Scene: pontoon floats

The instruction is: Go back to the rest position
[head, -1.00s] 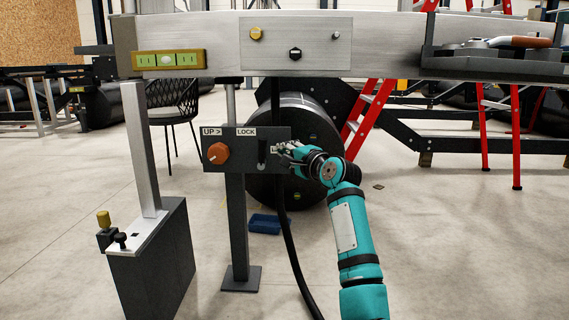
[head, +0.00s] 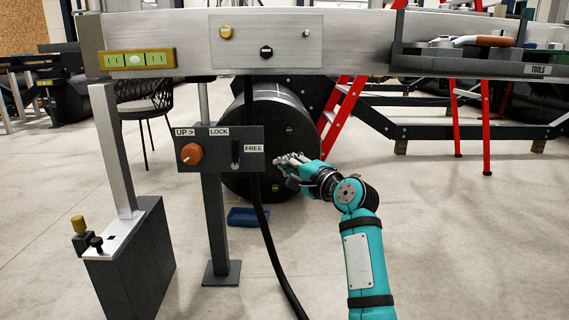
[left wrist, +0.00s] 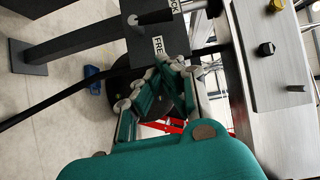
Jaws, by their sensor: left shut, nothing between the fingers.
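My left gripper (head: 282,165) is shut and empty, to the right of the dark control panel (head: 218,162). In the head view it sits a little right of and below the FREE label, apart from it in the picture. The panel has an orange knob (head: 191,154) and a black lever (head: 236,152) between the LOCK and FREE labels. In the left wrist view the fingers (left wrist: 172,66) come together near the FREE label (left wrist: 158,45), with the lever (left wrist: 155,17) above. My right gripper is not in view.
A grey beam (head: 160,30) with a level (head: 138,59) and a tool tray (head: 460,66) runs overhead. A black float (head: 262,185) lies behind my gripper. A black hose (head: 262,235) hangs beside the panel post. A dark pump box (head: 135,260) stands left.

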